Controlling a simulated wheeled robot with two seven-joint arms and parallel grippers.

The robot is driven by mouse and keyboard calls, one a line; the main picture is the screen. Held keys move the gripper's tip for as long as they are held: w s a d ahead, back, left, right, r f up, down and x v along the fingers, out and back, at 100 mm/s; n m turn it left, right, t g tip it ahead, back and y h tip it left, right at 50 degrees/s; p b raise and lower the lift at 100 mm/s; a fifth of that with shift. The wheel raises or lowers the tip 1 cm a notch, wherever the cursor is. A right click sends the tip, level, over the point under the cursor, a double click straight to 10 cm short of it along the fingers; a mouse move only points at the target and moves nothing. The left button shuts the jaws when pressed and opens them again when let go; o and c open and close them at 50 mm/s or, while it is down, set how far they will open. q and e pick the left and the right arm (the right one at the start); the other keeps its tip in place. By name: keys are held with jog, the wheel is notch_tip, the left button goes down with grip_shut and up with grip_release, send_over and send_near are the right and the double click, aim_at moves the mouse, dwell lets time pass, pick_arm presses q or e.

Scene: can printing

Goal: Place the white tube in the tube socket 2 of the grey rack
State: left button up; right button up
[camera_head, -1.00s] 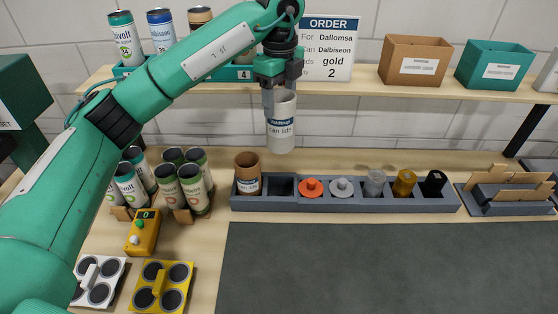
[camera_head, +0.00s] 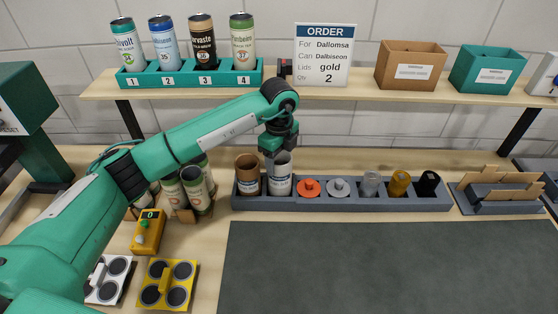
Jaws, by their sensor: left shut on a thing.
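The white tube (camera_head: 280,178) stands upright in the second socket from the left of the grey rack (camera_head: 340,204). Its lower end is hidden by the rack's front wall. My left gripper (camera_head: 275,155) is shut on the tube's upper rim from above. My right gripper is not in view.
The rack's other sockets hold an orange piece (camera_head: 309,187), a grey piece (camera_head: 339,187) and several others. An order sign (camera_head: 322,55) and a teal can holder (camera_head: 190,77) stand on the shelf above. A dark mat (camera_head: 390,270) lies clear in front.

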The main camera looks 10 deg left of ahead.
pick_arm(q)
jog(key=shift+f, duration=0.9)
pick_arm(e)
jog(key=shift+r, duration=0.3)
pick_arm(q)
jog(key=shift+f, duration=0.1)
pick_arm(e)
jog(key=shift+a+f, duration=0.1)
pick_arm(q)
jog(key=o, duration=0.9)
jog(key=shift+c, duration=0.2)
jog(key=o, duration=0.4)
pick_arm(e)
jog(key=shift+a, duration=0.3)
pick_arm(q)
notch_tip(320, 180, up, 12)
jog(key=b, duration=0.3)
jog(key=shift+b, duration=0.4)
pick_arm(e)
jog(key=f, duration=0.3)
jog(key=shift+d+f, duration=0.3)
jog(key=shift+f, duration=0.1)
